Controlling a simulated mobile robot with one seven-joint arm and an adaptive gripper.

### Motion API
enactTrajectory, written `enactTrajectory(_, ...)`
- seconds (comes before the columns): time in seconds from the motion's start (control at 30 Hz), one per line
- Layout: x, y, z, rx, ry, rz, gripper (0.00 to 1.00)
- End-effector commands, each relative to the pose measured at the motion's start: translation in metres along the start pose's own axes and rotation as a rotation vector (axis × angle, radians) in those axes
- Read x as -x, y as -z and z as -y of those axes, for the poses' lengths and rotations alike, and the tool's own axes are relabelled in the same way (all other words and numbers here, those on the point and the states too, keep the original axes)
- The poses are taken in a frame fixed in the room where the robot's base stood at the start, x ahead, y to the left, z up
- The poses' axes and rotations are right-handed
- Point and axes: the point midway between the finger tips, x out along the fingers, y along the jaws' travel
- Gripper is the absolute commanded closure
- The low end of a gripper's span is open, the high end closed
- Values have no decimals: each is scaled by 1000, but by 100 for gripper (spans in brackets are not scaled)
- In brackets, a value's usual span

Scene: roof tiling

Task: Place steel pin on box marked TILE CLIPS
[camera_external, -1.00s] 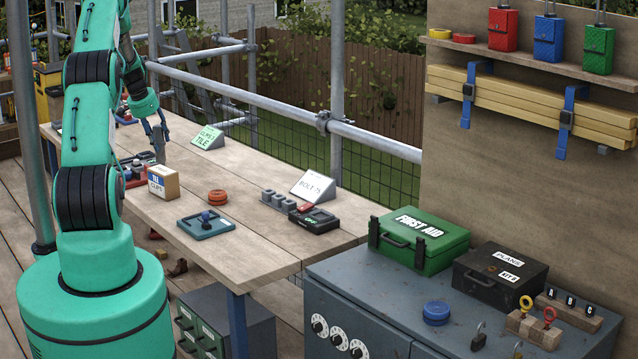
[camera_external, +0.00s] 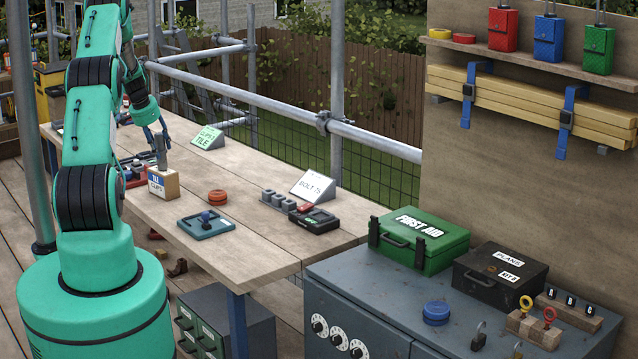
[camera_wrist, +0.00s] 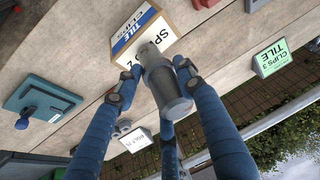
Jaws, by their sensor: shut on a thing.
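The small cardboard box marked TILE CLIPS (camera_external: 164,186) stands on the wooden bench and also shows at the top of the wrist view (camera_wrist: 146,28). My gripper (camera_external: 158,140) is shut on the steel pin (camera_external: 162,155), a grey cylinder. In the external view the pin is upright, its lower end right at the box's top. In the wrist view my blue fingers (camera_wrist: 155,82) surround the pin (camera_wrist: 166,92), and its far end overlaps the box. I cannot tell whether the pin touches the box.
Orange rings (camera_external: 217,197), a teal tray (camera_external: 206,224) with a blue knob, grey cylinders (camera_external: 279,200) and a BOLT sign (camera_external: 313,186) stand to the right on the bench. A green sign (camera_external: 207,137) stands behind. Red and dark items lie left of the box.

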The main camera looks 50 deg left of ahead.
Motion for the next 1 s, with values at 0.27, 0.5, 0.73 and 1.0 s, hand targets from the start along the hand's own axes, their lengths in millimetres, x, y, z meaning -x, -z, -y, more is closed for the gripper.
enactTrajectory(0.27, -2, 0, 0, -1, 2, -2, 99)
enactTrajectory(0.5, -5, -2, 0, -1, 2, -1, 99)
enactTrajectory(0.73, -5, -2, 0, 0, 1, 0, 41)
enactTrajectory(1.0, -4, -2, 0, 0, 1, 0, 41)
